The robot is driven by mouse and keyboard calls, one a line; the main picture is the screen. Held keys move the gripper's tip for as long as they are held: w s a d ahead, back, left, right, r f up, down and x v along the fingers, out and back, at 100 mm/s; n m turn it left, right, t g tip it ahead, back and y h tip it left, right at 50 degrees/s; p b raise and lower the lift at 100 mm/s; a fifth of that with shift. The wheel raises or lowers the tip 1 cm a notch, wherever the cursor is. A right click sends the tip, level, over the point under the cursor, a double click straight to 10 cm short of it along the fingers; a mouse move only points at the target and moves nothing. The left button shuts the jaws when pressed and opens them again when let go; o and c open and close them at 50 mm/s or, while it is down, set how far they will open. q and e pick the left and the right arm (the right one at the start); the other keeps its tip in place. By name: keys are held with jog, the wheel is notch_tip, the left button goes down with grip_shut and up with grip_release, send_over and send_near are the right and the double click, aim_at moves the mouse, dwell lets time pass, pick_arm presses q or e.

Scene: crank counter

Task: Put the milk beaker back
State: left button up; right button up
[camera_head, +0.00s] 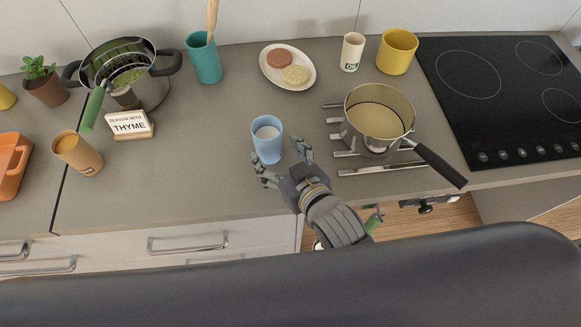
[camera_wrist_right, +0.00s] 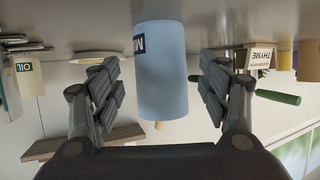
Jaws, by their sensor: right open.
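The milk beaker (camera_head: 267,141) is a light blue cup with white milk inside. It stands upright on the grey counter, left of the saucepan. My right gripper (camera_head: 281,163) is open, with its fingers on the near side of the beaker. In the right wrist view the beaker (camera_wrist_right: 161,72) appears upside down between the two spread fingers of the gripper (camera_wrist_right: 160,90), with part of a dark label showing. A gap shows on both sides, so the fingers look apart from it. My left gripper is not in view.
A saucepan (camera_head: 380,112) on a metal rack has its black handle toward the front right. A THYME sign (camera_head: 130,125), an orange-brown cup (camera_head: 77,153) and a pot with a strainer (camera_head: 150,93) stand left. A plate (camera_head: 269,70) lies behind. Counter left of the beaker is clear.

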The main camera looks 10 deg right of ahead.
jog(key=v, duration=0.6)
jog(key=shift+s+d+r+b, duration=0.1)
jog(key=shift+s+d+b, duration=0.1)
jog(key=shift+b, duration=0.2)
